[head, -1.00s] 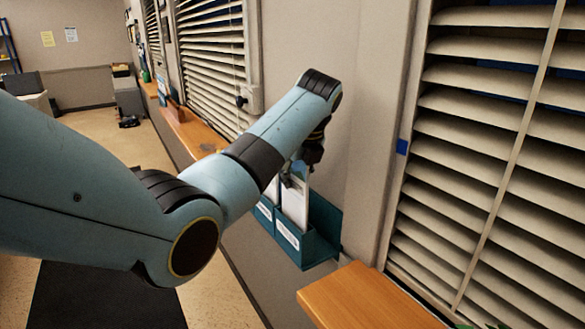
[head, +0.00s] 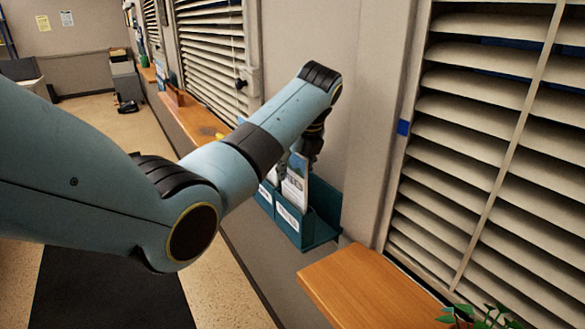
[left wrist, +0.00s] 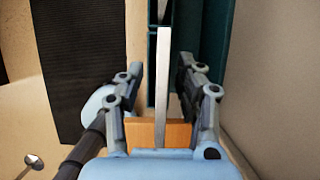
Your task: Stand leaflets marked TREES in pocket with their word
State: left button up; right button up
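A leaflet (head: 295,191) with a picture at its top and dark lettering below stands upright in the near pocket of a teal wall rack (head: 320,229). Its word is partly hidden by my gripper and too small to read for sure. In the left wrist view the leaflet (left wrist: 163,85) is seen edge-on. My left gripper (left wrist: 160,68) is open around it, one finger on each side, with gaps between. My right gripper is not in view.
The rack has white labels (head: 288,217) on its front, and another pocket lies further back, partly covered by my arm. A wooden sill (head: 360,288) stands close at the near right, with a plant (head: 480,318) at its edge.

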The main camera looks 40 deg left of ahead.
pick_arm(q)
jog(key=v, duration=1.2)
